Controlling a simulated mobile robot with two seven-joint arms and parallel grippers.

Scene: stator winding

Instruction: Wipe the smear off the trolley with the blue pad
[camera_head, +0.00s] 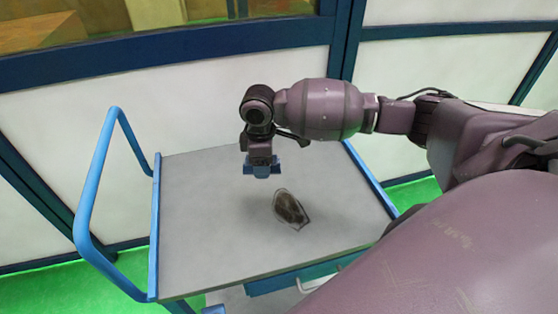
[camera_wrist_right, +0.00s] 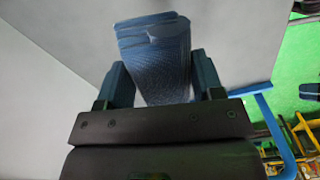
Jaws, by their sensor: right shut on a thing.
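The trolley (camera_head: 200,245) has a grey top with blue edges. A dark brown smear (camera_head: 290,209) lies on its top, right of the middle in the head view. My right gripper (camera_head: 262,170) is over the trolley top, behind and a little left of the smear. It is shut on the blue pad (camera_head: 262,172), which also shows between the fingers in the right wrist view (camera_wrist_right: 155,60). I cannot tell whether the pad touches the top. The smear does not show in the wrist view. My left gripper is in neither view.
A blue push handle (camera_head: 85,205) rises at the trolley's left end. White panels with blue frames (camera_head: 200,45) stand behind it. The floor is green (camera_head: 410,192). The rest of the trolley top is clear.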

